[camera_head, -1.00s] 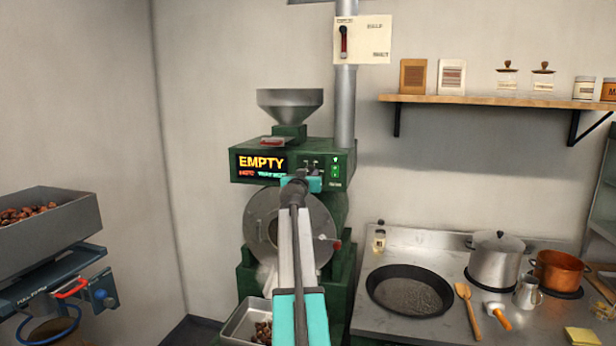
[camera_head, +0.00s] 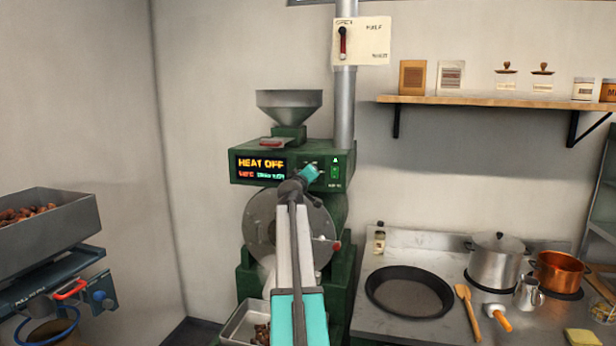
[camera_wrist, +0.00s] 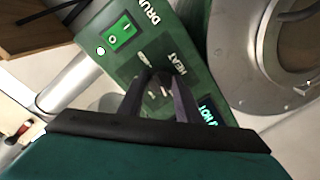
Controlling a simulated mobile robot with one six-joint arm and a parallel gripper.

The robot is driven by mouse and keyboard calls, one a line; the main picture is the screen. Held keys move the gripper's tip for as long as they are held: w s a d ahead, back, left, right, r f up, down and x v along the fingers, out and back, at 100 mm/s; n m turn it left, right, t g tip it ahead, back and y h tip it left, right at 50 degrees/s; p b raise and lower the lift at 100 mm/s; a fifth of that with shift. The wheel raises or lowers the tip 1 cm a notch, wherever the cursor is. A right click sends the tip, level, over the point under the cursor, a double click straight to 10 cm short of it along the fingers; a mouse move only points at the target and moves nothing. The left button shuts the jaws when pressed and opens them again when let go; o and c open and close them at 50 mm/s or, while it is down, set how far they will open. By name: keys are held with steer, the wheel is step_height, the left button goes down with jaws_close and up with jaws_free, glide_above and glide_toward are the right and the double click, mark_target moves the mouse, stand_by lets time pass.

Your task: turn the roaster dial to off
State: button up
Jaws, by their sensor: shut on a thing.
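The green roaster (camera_head: 250,270) stands at the middle of the head view. Its display (camera_head: 262,167) reads "HEAT OFF" in orange, with smaller red and cyan text below. My gripper (camera_head: 312,171) is at the roaster's control panel, and its wrist covers the dial in the head view. In the wrist view my gripper (camera_wrist: 161,92) is shut on the dial, beside the "HEAT" label on the green panel (camera_wrist: 128,66). The dial itself is mostly hidden between the fingers. A green rocker switch (camera_wrist: 122,33) marked near "DRUM" sits beside it.
A steel tray (camera_head: 238,326) with chestnuts sits below the roaster. A steel hopper (camera_head: 289,103) tops it. At right a counter holds a black pan (camera_head: 409,291) and pots. A chestnut bin (camera_head: 45,222) is at left. A wall shelf (camera_head: 490,100) is at upper right.

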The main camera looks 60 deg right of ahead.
steer(key=shift+r+n, duration=0.15)
steer(key=shift+n, duration=0.95)
steer(key=o, duration=1)
steer(key=shift+d, duration=0.1)
steer(key=shift+o, duration=0.2)
steer(key=shift+a, duration=0.2)
steer(key=b+v, duration=0.3)
steer(key=v, duration=1)
steer(key=shift+a+b, duration=0.3)
steer(key=shift+b, duration=0.1)
